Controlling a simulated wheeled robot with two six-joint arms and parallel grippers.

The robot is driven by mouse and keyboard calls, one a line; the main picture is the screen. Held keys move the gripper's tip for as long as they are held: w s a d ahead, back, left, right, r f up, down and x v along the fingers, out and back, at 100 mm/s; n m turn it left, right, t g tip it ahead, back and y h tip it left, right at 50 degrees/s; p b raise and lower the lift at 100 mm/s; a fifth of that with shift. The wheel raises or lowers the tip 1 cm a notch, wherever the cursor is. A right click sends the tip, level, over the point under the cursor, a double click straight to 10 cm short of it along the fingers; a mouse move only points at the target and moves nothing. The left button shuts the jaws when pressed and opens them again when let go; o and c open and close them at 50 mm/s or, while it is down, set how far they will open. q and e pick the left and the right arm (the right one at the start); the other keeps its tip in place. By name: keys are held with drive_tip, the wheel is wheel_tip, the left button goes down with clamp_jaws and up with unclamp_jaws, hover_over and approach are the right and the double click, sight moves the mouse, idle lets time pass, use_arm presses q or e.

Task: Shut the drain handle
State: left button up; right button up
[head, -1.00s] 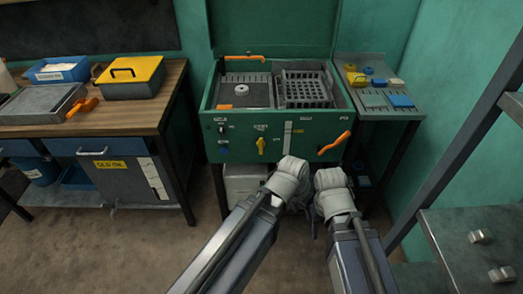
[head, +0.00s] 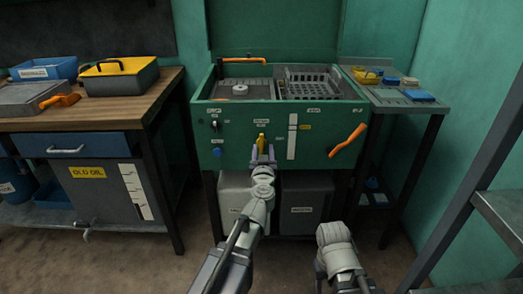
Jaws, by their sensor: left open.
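The yellow drain handle (head: 262,142) is on the front of the green washer cabinet (head: 225,140), pointing up and down below a small white label. A second small label sits to its right; its print is too small to read. My left gripper (head: 263,152) is at the handle, its two fingers open on either side of the handle's lower part. I cannot tell whether they touch it. My right arm is low at the bottom right of centre, and its gripper is mostly hidden behind its wrist.
An orange lever (head: 346,141) slants at the right of the same panel, with a black knob (head: 214,125) and a blue button (head: 217,152) at the left. Grey containers (head: 306,200) stand underneath. A wooden bench (head: 150,105) is left, a metal rack (head: 500,215) right.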

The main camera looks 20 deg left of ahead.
sight(262, 140)
use_arm(q)
drive_tip(key=shift+a+x, duration=0.15)
drive_tip(key=shift+x, duration=1.85)
drive_tip(key=shift+a+x, duration=0.15)
drive_tip(key=shift+x, duration=1.85)
drive_tip(key=shift+s+f, duration=0.1)
clamp_jaws()
